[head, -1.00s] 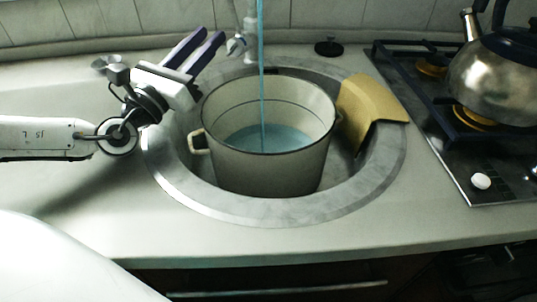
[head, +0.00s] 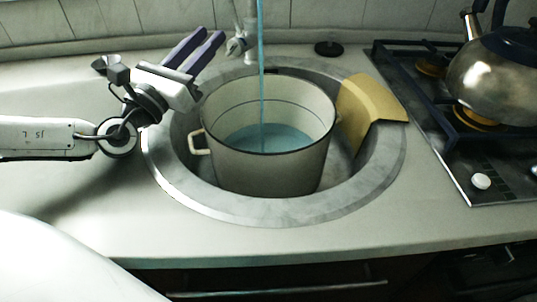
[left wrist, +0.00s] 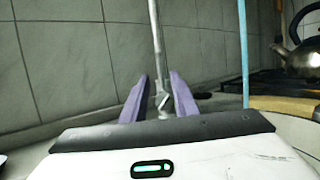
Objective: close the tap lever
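The tap (head: 250,22) stands behind the sink, with its small metal lever (head: 236,46) low on its left side. A blue stream of water (head: 262,85) runs down into a cream enamel pot (head: 270,172) that stands in the sink and holds some water. My left gripper (head: 211,36) is open, its purple fingers pointing to the tap from the left. In the left wrist view the tap's lever (left wrist: 161,99) shows between the two parted fingers (left wrist: 157,92); I cannot tell whether they touch it. My right gripper is not in view.
A yellow cloth or board (head: 370,102) leans over the right side of the round sink (head: 215,205). A hob (head: 460,140) with a metal kettle (head: 497,80) stands on the right. A small black disc (head: 328,48) lies behind the sink. The front counter is clear.

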